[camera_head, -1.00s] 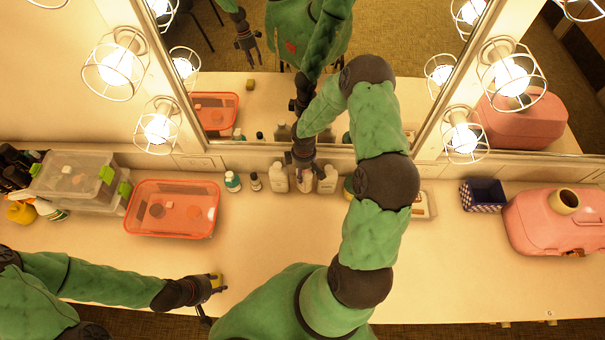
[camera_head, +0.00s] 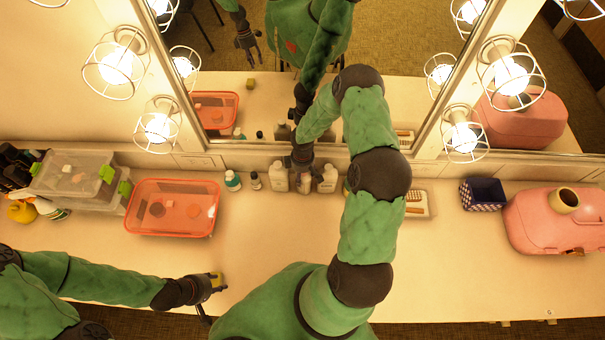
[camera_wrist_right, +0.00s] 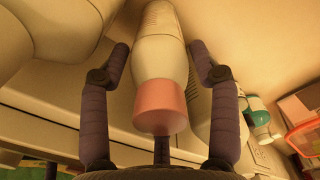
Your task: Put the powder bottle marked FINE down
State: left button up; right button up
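A pale bottle with a pink cap (camera_wrist_right: 160,105) is between the fingers of my right gripper (camera_wrist_right: 160,52) in the right wrist view. A narrow gap shows between each fingertip and the bottle, so the gripper looks open around it. In the head view the right gripper (camera_head: 302,158) is over the middle bottle (camera_head: 304,183) in the row by the mirror, partly hiding it. Pale bottles stand to its left (camera_head: 279,178) and right (camera_head: 327,180). No marking is readable, FINE included. My left gripper (camera_head: 213,298) looks open near the counter's front edge, beside a small yellow block (camera_head: 216,279).
A teal-labelled bottle (camera_head: 232,181) and a small dark-capped bottle (camera_head: 255,181) stand left of the row. An orange bin (camera_head: 172,231) is further left.

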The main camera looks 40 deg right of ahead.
jog(key=shift+r, duration=0.15)
notch_tip(320, 180, up, 12)
jog(key=shift+r, duration=0.1)
dwell(0.6)
dwell(0.5)
